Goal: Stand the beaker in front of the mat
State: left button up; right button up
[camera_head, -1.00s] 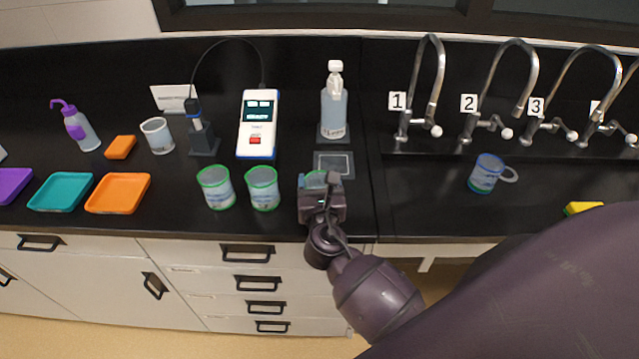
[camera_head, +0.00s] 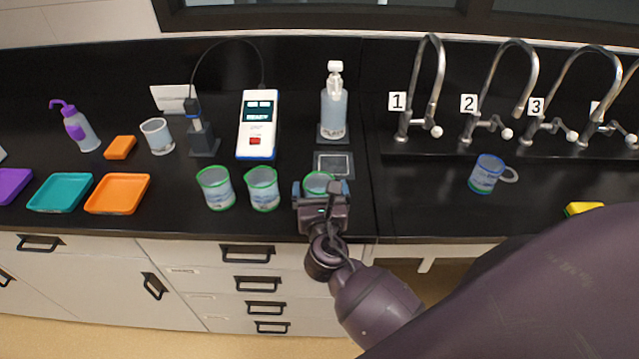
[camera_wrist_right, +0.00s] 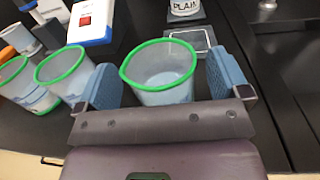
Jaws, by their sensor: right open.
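A clear beaker with a green rim (camera_head: 319,182) stands on the black counter just in front of the small dark mat with a pale outline (camera_head: 334,172). My right gripper (camera_head: 321,189) is open around it. In the right wrist view the beaker (camera_wrist_right: 160,82) is upright between the two blue fingers of the gripper (camera_wrist_right: 167,80), with a gap on each side. The mat (camera_wrist_right: 193,38) shows just beyond it. My gripper hides the beaker's lower part in the head view. My left gripper is not in view.
Two more green-rimmed beakers (camera_head: 215,188) (camera_head: 263,188) stand close to the left. A bottle (camera_head: 333,105) stands behind the mat, and a white meter (camera_head: 257,125) behind the beakers. A blue-rimmed mug (camera_head: 485,173) stands right, below the taps. The counter's front edge is close.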

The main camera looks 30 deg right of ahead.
jog(key=v, duration=0.9)
jog(key=s+d+f+m+g+y, duration=0.2)
jog(key=s+f+m+y, duration=0.2)
jog(key=f+m, duration=0.4)
jog(key=s+d+f+m+g+y, duration=0.2)
jog(key=s+f+m, duration=0.4)
jog(key=m, duration=1.5)
jog(key=shift+d+f+m+y+b, duration=0.35)
jog(key=shift+d+f+y, duration=0.25)
jog(key=shift+f+y, duration=0.35)
